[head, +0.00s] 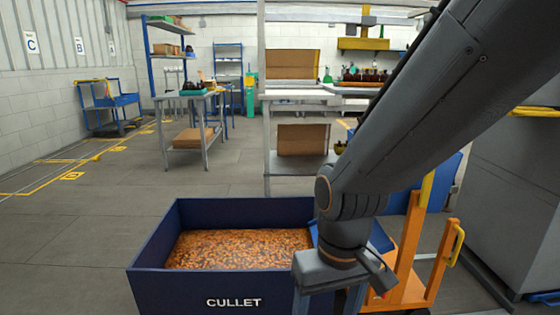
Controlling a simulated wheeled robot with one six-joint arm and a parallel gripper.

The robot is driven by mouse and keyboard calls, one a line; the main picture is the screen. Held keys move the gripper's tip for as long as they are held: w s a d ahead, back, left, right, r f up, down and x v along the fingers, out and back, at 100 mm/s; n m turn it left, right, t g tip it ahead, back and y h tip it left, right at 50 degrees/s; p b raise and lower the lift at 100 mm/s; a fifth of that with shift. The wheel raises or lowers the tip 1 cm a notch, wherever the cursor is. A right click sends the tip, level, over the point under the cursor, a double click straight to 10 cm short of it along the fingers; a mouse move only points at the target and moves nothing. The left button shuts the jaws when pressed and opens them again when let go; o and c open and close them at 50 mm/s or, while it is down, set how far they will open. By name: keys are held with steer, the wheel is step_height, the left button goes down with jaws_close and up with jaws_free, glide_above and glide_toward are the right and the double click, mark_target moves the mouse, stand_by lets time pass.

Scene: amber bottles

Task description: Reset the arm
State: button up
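My arm reaches in from the upper right of the head view and bends down at its wrist. My gripper (328,298) points down at the bottom centre, in front of the right part of a dark blue bin (160,285) marked CULLET. Its two fingers stand apart, with no object seen between them. The fingertips are cut off by the lower edge of the picture. The bin holds amber broken glass (240,248). Several dark amber bottles (366,76) stand on a far bench, partly hidden by my arm.
An orange trolley (405,275) stands right of the bin, partly behind my arm. A grey cabinet (515,190) is at the far right. A workbench (295,93) and a metal table (188,97) stand behind. The floor at left is clear.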

steer(key=s+d+r+m+p, duration=0.2)
steer(key=d+r+m+p, duration=0.1)
steer(key=d+r+p, duration=0.8)
step_height(320, 180, up, 2)
steer(key=p, duration=0.3)
steer(key=shift+d+r+h+p, duration=0.15)
steer(key=shift+d+h+p, duration=0.05)
steer(key=shift+h+p, duration=0.1)
